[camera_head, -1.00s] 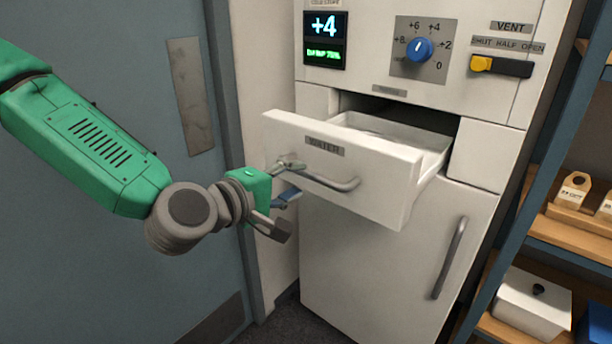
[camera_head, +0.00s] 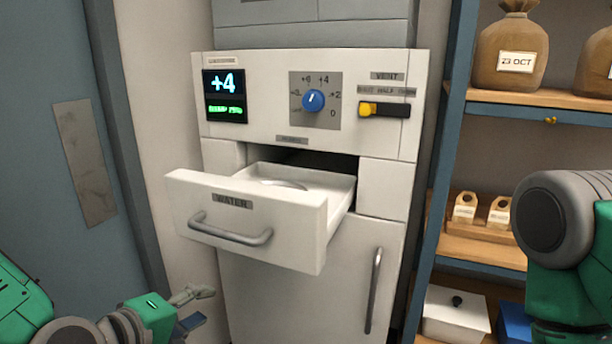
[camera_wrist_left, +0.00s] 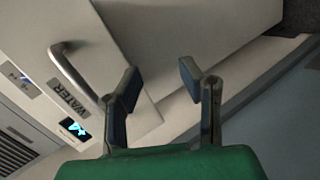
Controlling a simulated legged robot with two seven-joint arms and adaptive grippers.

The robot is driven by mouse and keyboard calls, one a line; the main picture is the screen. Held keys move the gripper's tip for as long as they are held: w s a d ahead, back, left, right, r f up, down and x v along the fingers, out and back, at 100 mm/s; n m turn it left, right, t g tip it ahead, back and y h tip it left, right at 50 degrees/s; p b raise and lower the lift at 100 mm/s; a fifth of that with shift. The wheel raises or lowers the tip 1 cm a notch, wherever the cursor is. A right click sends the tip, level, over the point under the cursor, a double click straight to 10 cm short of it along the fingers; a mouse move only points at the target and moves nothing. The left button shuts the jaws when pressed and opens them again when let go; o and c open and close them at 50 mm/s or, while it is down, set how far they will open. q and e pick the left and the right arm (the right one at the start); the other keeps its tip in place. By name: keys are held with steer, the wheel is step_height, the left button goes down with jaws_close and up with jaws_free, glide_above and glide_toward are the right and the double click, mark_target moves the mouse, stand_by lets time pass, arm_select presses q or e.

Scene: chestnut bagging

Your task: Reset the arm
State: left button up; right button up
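My left gripper (camera_head: 197,308) is low at the left in the head view, below and left of the pulled-out WATER drawer (camera_head: 290,246). In the left wrist view its fingers (camera_wrist_left: 158,82) are spread apart with nothing between them. The drawer's bar handle (camera_head: 230,232) is free; in the wrist view the handle (camera_wrist_left: 75,75) lies to the left of the fingers. Part of my right arm (camera_head: 565,225) shows at the right edge of the head view; its gripper is out of view.
The white cabinet (camera_head: 265,300) has a +4 display (camera_head: 224,96), a blue dial (camera_head: 314,100) and a yellow vent lever (camera_head: 368,109). A grey-blue door stands at the left.

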arm_select(q)
steer(key=s+a+f+m+g+y+b, duration=0.1)
steer(key=s+f+m+g, duration=0.3)
steer(key=f, duration=0.5)
steer(key=s+f+m+g+y, duration=0.1)
steer(key=s+f+m+g, duration=0.1)
steer(key=s+f, duration=0.6)
steer(key=s+a+f+m+g+y, duration=0.1)
steer(key=s+a+f+m+g, duration=0.1)
steer(key=s+f, duration=0.4)
steer(key=s+a+f+m+g+y+b, duration=0.1)
steer(key=s+a+f+m+g+y, duration=0.1)
steer(key=s+a+f+m+g, duration=0.1)
steer(key=s+a+f+m, duration=0.1)
steer(key=s+a+f, duration=0.1)
steer(key=s+f, duration=0.1)
steer(key=shift+s+a+f, duration=0.25)
steer(key=shift+s+a, duration=0.05)
steer(key=shift+s, duration=0.35)
